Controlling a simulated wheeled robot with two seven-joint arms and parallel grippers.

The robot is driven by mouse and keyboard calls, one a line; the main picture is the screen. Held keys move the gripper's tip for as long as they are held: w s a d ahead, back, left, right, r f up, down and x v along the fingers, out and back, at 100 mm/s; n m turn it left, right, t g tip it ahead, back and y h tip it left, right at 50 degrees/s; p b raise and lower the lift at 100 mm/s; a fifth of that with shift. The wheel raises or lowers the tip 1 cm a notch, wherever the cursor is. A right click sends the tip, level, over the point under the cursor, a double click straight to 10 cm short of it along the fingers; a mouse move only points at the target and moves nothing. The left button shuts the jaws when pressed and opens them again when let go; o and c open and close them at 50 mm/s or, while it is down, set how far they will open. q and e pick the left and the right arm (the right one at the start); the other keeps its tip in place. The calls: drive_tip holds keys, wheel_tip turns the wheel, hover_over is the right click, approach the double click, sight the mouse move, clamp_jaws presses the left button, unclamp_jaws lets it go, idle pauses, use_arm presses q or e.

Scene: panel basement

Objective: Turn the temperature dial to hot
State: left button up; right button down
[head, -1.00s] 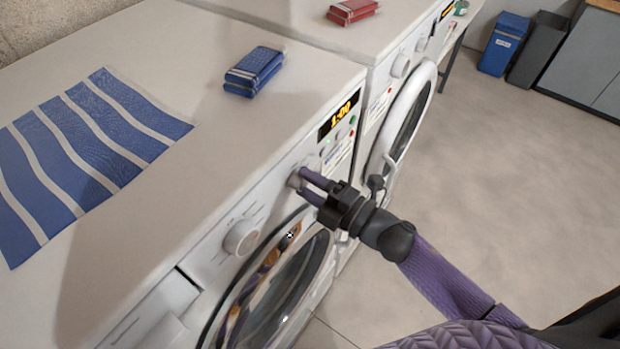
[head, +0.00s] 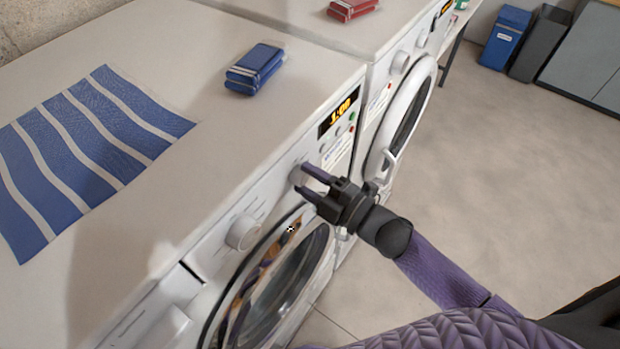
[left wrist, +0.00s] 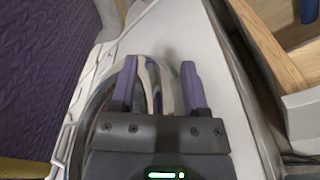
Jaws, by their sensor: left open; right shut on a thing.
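The nearer white washer has two round dials on its front panel. One dial (head: 242,232) stands free toward the left. The other dial (head: 296,174) is at the tips of my right gripper (head: 305,180). Its two purple fingers are on this dial, which they partly hide. I cannot read the markings, so I cannot tell which dial is for temperature or where it points. My left gripper (left wrist: 160,76) is open in the left wrist view, away from the panel. A pale curved shape shows behind its fingers.
A lit display (head: 338,113) is right of the held dial. The round door (head: 290,275) is below. The floor (head: 500,180) at right is clear.

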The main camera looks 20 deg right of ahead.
drive_tip(key=shift+c, duration=0.7)
unclamp_jaws()
drive_tip(key=b+v, duration=0.2)
drive_tip(key=v, duration=0.8)
